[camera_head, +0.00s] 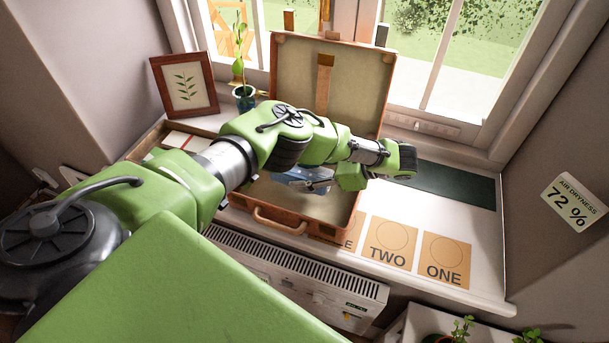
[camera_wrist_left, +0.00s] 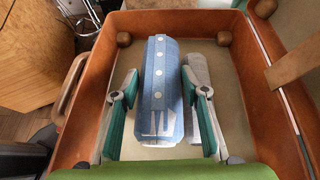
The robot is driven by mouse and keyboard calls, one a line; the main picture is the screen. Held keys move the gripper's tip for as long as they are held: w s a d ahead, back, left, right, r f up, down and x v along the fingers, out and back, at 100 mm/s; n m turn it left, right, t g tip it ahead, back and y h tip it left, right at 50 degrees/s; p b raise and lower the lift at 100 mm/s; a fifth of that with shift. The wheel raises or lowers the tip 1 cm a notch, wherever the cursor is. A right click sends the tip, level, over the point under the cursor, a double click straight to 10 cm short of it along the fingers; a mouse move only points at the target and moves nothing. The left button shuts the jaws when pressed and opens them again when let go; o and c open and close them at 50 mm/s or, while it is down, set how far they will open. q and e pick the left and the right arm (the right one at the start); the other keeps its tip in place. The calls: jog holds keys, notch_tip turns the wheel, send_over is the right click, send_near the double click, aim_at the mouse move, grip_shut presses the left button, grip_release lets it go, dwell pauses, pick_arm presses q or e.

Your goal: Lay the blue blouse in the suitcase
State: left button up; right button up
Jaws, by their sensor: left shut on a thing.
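The blue blouse (camera_wrist_left: 160,75) is a folded light blue bundle with a row of white buttons. In the left wrist view it lies between the two green-padded fingers of my left gripper (camera_wrist_left: 160,112), which is shut on it. The blouse is within the walls of the open brown suitcase (camera_wrist_left: 262,92); I cannot tell whether it touches the bottom. In the head view, my left arm partly hides the suitcase (camera_head: 278,222), the blouse (camera_head: 297,175) and my left gripper (camera_head: 318,185). A pale grey-blue rolled item (camera_wrist_left: 198,70) lies just right of the blouse. My right gripper is not in view.
The suitcase lid (camera_head: 350,85) stands open against the window. A potted plant (camera_head: 244,95) and a framed leaf picture (camera_head: 185,83) stand to the left. Cards marked TWO (camera_head: 390,243) and ONE (camera_head: 443,259) lie right of the suitcase, near a dark green mat (camera_head: 445,185).

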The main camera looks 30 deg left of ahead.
pick_arm(q)
jog(key=shift+f+b, duration=0.4)
jog(key=shift+f, duration=0.2)
jog(key=o, duration=1.2)
jog(key=shift+r, duration=0.1)
jog(key=shift+r, duration=0.25)
jog(key=shift+r+p, duration=0.5)
jog(key=shift+p+v, duration=0.4)
jog(key=shift+v, duration=5.5)
